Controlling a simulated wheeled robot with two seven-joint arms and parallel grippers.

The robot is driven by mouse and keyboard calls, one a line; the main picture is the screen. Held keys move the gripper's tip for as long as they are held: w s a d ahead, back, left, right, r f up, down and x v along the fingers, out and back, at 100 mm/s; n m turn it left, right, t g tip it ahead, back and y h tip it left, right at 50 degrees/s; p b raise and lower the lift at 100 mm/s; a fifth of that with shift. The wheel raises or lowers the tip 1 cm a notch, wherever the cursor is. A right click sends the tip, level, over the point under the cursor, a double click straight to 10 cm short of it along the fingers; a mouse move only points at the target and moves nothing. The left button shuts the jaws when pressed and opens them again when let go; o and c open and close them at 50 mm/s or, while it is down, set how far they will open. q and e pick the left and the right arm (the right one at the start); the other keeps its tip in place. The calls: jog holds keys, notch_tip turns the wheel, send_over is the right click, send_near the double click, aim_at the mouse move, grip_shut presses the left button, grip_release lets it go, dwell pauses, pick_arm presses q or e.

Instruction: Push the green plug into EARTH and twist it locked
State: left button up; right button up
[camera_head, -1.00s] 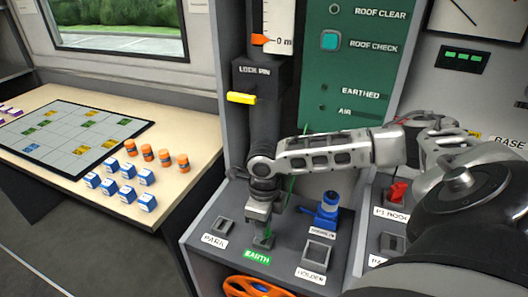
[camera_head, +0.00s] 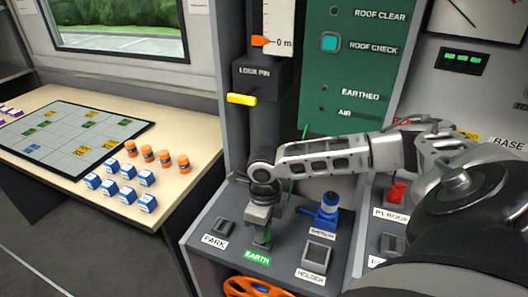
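My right arm reaches in from the right, and its gripper (camera_head: 262,222) points down over the EARTH socket, just behind the green EARTH label (camera_head: 257,257). A small dark green part of the plug (camera_head: 262,240) shows below the fingers. The gripper appears shut on it, though the fingers hide most of the plug. I cannot tell how deep the plug sits or how it is turned. A thin green cable (camera_head: 296,170) rises behind my forearm. The EARTHED lamp (camera_head: 324,88) on the green panel looks dark. My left gripper is not in view.
The PARK socket (camera_head: 224,228) is left of EARTH, and the HOLDER socket (camera_head: 318,252) is to the right. A blue plug (camera_head: 327,211) stands behind HOLDER. A red plug (camera_head: 397,192) is further right. An orange handwheel (camera_head: 258,288) lies below the console edge.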

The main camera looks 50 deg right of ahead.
jog(key=shift+p, duration=0.4)
dwell(0.5)
jog(key=shift+f+b, duration=0.35)
jog(key=shift+f, duration=0.6)
dwell(1.0)
jog(key=shift+m, duration=0.3)
jog(key=shift+r+m+p, duration=0.1)
jog(key=shift+m+p, duration=0.2)
jog(key=shift+p, duration=0.05)
jog(key=m, duration=0.3)
jog(key=shift+a, duration=0.1)
jog(key=shift+s+m, duration=0.1)
jog(key=shift+m, duration=0.2)
jog(key=m, duration=0.3)
jog(key=shift+m, duration=0.3)
jog(key=shift+f, duration=0.2)
